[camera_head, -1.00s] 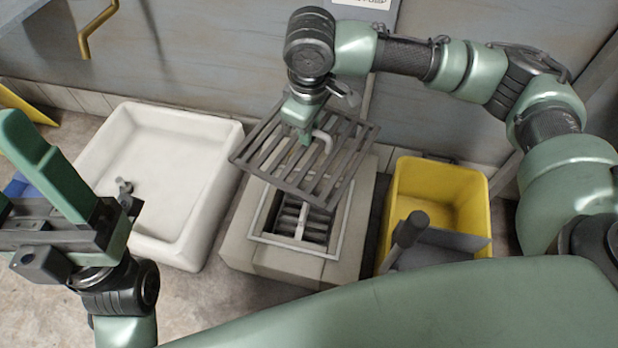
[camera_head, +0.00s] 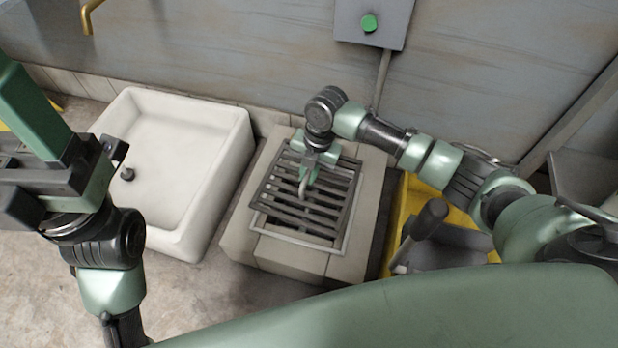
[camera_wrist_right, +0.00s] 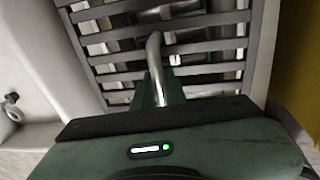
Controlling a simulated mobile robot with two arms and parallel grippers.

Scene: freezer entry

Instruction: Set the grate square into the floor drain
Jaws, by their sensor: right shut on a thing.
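The dark slatted grate (camera_head: 325,212) is over the floor drain, whose pale metal rim (camera_head: 300,241) shows along the front and right. The grate looks slightly turned against the rim; whether it is seated or just above cannot be told. My right gripper (camera_head: 308,172) is shut on the grate's bent metal handle (camera_head: 303,188). The handle (camera_wrist_right: 155,75) runs up from between the green fingers in the right wrist view, with the grate's bars (camera_wrist_right: 205,46) beyond. My left gripper (camera_head: 45,135) is raised at the left, away from the drain; its opening is unclear.
A white basin (camera_head: 215,185) stands left of the drain's pale block (camera_head: 240,240). A yellow bucket (camera_head: 399,215) with a dark-handled tool (camera_head: 430,218) stands close on the right. A wall panel with a green button (camera_head: 369,23) is behind.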

